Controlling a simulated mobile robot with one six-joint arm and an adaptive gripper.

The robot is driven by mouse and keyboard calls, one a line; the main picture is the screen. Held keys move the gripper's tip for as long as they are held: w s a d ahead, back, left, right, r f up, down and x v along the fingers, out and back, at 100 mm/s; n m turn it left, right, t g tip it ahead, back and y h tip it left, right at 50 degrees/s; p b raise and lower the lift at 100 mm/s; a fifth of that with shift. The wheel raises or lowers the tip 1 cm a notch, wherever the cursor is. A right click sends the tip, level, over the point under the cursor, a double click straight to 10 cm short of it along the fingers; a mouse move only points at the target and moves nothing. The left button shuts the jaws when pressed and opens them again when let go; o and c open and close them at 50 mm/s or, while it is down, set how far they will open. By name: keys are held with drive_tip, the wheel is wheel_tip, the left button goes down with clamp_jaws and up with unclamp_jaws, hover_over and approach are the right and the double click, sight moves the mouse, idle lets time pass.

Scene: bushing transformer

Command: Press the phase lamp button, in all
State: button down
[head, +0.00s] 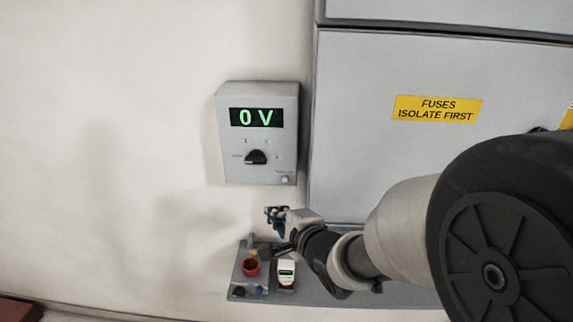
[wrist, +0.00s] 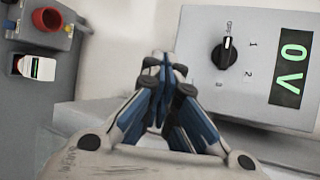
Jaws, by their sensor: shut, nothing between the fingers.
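A small pale round button (head: 285,180) sits at the lower right corner of a grey wall box (head: 225,150); the tiny print by it is too small to read. The box has a green display (head: 255,117) reading 0 V and a black rotary knob (head: 256,157), also seen in the wrist view (wrist: 224,53). My gripper (head: 274,213) is just below the box, apart from the button in the head view. In the wrist view my gripper (wrist: 166,62) has its fingertips together and empty, beside the box's lower edge. The button does not show there, apparently hidden behind the fingers.
Below my gripper is a grey shelf (head: 335,296) with a red round part (head: 250,267) and a small white device with a green screen (head: 286,273). A grey cabinet (head: 360,150) with a yellow fuse label (head: 437,108) stands right of the box. The wall to the left is clear.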

drive_tip(key=w+p, duration=0.2)
drive_tip(key=w, duration=0.7)
drive_tip(key=shift+d, duration=0.1)
idle(1.4)
drive_tip(key=shift+w+p, duration=0.3)
drive_tip(key=shift+w+r+p, duration=0.3)
drive_tip(key=shift+r+p, duration=0.1)
drive_tip(key=shift+r, duration=0.15)
idle(1.3)
drive_tip(key=shift+s+f, duration=0.15)
idle(0.4)
drive_tip(key=shift+s+f, duration=0.2)
drive_tip(key=shift+s, duration=0.95)
drive_tip(key=shift+s+f, duration=0.15)
drive_tip(key=shift+s, duration=0.95)
